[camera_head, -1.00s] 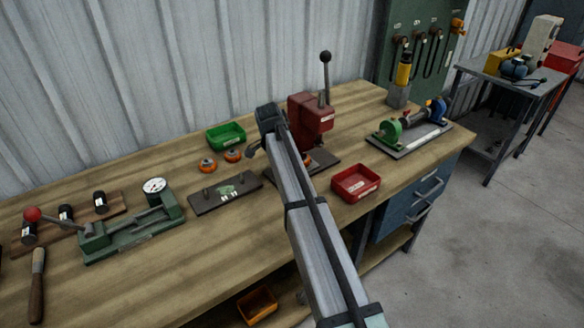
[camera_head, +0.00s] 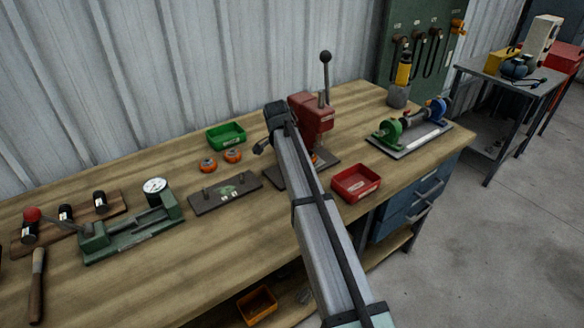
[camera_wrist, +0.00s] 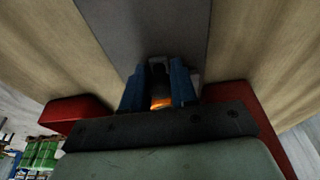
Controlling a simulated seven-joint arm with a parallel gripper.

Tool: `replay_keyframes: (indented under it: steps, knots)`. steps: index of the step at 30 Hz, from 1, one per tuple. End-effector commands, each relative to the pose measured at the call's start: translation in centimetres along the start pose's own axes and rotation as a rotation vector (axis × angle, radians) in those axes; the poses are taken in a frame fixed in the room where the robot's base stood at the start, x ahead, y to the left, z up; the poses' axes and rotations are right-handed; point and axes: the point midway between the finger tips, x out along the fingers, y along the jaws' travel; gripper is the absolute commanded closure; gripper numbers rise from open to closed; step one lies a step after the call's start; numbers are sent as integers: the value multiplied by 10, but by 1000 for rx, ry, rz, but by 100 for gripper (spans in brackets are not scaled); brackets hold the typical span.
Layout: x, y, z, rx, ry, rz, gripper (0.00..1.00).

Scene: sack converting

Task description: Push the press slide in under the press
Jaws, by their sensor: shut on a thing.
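The red press (camera_head: 311,117) stands upright on a dark base plate (camera_head: 326,172) near the middle of the bench, its lever pointing up. My gripper's wrist end is at the left of the press body, low over the base plate, and hides much of the slide. In the wrist view the blue fingers of my gripper (camera_wrist: 158,82) are shut on a dark upright part, which I take as the press slide (camera_wrist: 158,71). Something orange (camera_wrist: 161,103) shows between the fingers. An orange spot (camera_head: 318,157) also shows under the press beside my arm. How far the slide is in is hidden.
A red tray (camera_head: 356,184) sits close to the right of my arm. A dark plate with pegs (camera_head: 225,194), two orange rings (camera_head: 219,161) and a green tray (camera_head: 226,135) lie to the left. A green-ended fixture (camera_head: 409,137) stands farther right.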

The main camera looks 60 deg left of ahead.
Motion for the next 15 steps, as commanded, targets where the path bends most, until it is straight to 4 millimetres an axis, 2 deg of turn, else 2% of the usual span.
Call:
replay_keyframes:
  steps: [6, 15]
  knots:
    - [-1, -3, -13, 1, 7, -7, 97]
    - [0, -3, -14, 1, 7, -8, 97]
